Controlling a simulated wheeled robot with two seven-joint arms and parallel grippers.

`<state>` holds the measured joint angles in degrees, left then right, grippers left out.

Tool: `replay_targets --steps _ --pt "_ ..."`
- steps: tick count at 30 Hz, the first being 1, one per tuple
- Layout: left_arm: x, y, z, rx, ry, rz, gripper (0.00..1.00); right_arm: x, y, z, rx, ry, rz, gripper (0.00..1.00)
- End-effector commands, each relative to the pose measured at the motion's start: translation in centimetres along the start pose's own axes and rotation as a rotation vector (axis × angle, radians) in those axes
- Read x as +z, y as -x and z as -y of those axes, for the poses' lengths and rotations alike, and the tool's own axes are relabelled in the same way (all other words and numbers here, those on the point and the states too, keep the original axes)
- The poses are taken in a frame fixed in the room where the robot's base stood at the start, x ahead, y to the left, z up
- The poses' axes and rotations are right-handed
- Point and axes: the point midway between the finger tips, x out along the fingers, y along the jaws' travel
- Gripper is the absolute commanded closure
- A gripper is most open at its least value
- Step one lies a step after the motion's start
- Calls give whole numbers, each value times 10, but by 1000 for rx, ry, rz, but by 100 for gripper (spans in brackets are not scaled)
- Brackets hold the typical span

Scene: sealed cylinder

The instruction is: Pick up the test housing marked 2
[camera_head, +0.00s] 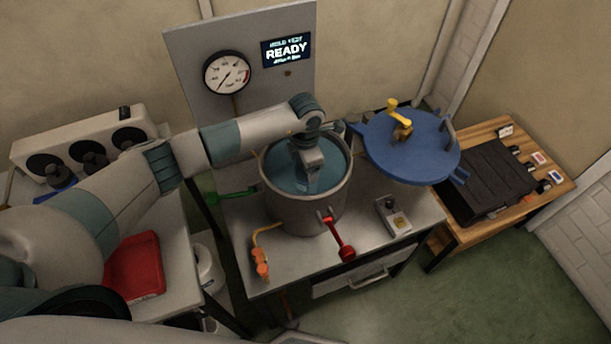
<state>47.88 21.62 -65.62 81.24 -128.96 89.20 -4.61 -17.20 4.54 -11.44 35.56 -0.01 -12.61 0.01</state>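My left arm comes in from the left and reaches over an open grey metal pot (300,212) filled with blue-green liquid. My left gripper (313,180) points down into the pot. Its fingertips are hidden or too small to make out, so I cannot tell whether they are open or hold anything. I cannot make out a test housing marked 2. A pale block (75,142) at the left has three dark round openings or parts on its front, with no readable numbers. My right gripper is not in view.
A blue lid (408,150) with a yellow handle (398,118) stands open beside the pot. A red-handled valve (341,241), orange handle (260,262) and small grey box (393,217) are around the pot. A red tray (134,266) is at left; a black case (488,180) lies on a wooden table.

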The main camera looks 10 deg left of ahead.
Motion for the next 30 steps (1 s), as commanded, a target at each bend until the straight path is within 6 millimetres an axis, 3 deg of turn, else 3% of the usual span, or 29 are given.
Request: replay_targets --steps 11,18,30 --pt "0 0 0 0 0 1 30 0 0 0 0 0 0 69" --pt "0 0 0 0 0 1 87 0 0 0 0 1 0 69" --pt "2 8 -1 1 -1 4 89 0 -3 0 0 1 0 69"
